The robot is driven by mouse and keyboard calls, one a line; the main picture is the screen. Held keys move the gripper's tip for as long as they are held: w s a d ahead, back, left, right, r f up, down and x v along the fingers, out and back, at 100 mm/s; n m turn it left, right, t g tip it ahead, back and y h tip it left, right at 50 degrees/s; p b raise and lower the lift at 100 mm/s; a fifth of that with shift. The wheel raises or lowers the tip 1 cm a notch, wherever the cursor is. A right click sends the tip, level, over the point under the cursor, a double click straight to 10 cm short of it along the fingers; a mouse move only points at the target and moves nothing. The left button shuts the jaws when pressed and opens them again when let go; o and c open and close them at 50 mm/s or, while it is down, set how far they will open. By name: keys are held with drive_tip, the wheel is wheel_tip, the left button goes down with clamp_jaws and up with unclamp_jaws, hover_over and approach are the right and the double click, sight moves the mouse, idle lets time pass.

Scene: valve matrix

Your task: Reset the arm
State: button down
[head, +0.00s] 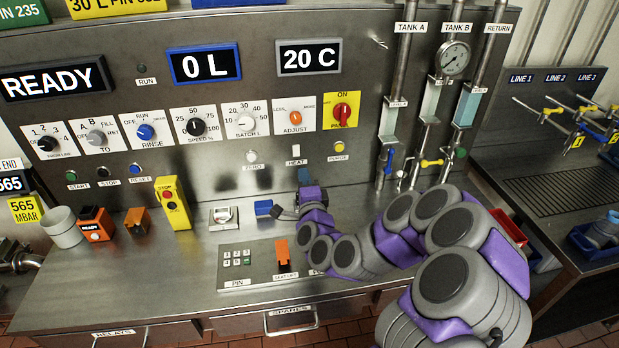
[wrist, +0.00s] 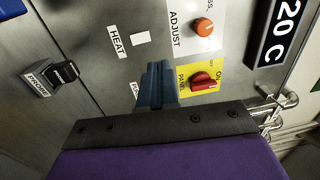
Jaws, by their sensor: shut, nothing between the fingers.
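My gripper (head: 304,176) is above the steel console top, in front of the lower part of the upright panel (head: 215,165). In the wrist view my gripper (wrist: 158,84) shows two blue fingers pressed together, with nothing between them. They point at the panel, beside the yellow plate with the red panel knob (wrist: 204,80). They hide part of a label there. I cannot tell whether the fingertips touch the panel. In the head view my grey and purple arm reaches in from the lower right, bent low over the console.
The yellow stop box (head: 172,204), an orange ready box (head: 95,224) and a grey cup (head: 62,228) stand at the left. Tank pipes (head: 392,120) with small valves rise at the right. A tray (head: 595,240) is farther right.

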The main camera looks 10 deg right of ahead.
drive_tip(key=s+a+f+n+g+y, duration=0.2)
drive_tip(key=s+a+n+g+y, duration=0.45)
drive_tip(key=s+n, duration=0.65)
drive_tip(key=s+d+r+n+g+h, duration=0.1)
drive_tip(key=s+d+g+h, duration=0.1)
drive_tip(key=s, duration=0.9)
drive_tip(key=s+d+n+g+h, duration=0.2)
drive_tip(key=s+d+g, duration=0.2)
drive_tip(key=s+g, duration=0.3)
drive_tip(key=s+d+r+n+g+h, duration=0.1)
drive_tip(key=s+d+g, duration=0.3)
drive_tip(key=s, duration=1.3)
drive_tip(key=shift+s+r+n+g+h, duration=0.2)
drive_tip(key=shift+r+n+g+h, duration=0.1)
drive_tip(key=shift+n+g+h, duration=0.3)
